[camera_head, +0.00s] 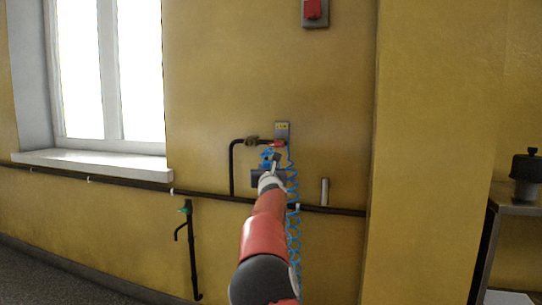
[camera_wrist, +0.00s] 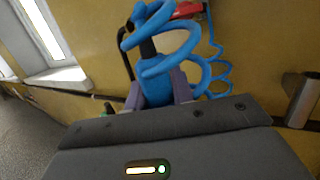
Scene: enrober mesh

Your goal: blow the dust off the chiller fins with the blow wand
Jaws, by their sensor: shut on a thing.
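My gripper (camera_head: 270,167) is at the yellow wall, at the end of my outstretched red arm. In the wrist view its two grey-purple fingers (camera_wrist: 158,88) are shut on the blow wand (camera_wrist: 153,91), of which a blue part shows between them; the rest is mostly hidden. The blue coiled hose (camera_wrist: 168,58) loops just in front of the fingers. In the head view the hose (camera_head: 294,235) hangs down the wall beside my arm. The chiller fins are not in view.
A dark pipe (camera_head: 232,165) with a red-handled valve (camera_head: 278,143) is close behind my gripper. A metal tube (camera_head: 324,191) stands on the wall to the right. A window sill (camera_head: 95,163) is left; a shelf (camera_head: 516,204) with a black pot is far right.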

